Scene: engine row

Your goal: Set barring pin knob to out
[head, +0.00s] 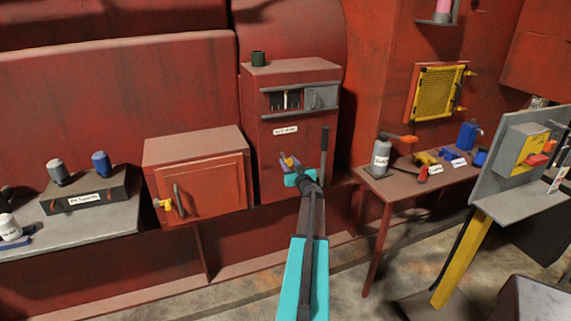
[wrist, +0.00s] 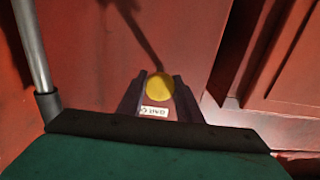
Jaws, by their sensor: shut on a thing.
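The barring pin knob (wrist: 160,86) is a round yellow knob on the red panel. In the wrist view it sits between the two dark fingers of my gripper (wrist: 160,92), which is shut on it. A small white label (wrist: 155,111) shows just below the knob; its words are too small to read. In the head view my gripper (head: 297,172) is at the lower front of the red cabinet (head: 265,152), and a bit of the yellow knob (head: 289,161) shows at its tip. My arm hides part of that area. How far the knob stands out cannot be told.
A dark upright lever (head: 324,148) stands close to the right of my gripper. A red box (head: 200,175) with a handled door is at the left. A table (head: 370,192) with a bottle and tools stands at the right. Floor is open in front.

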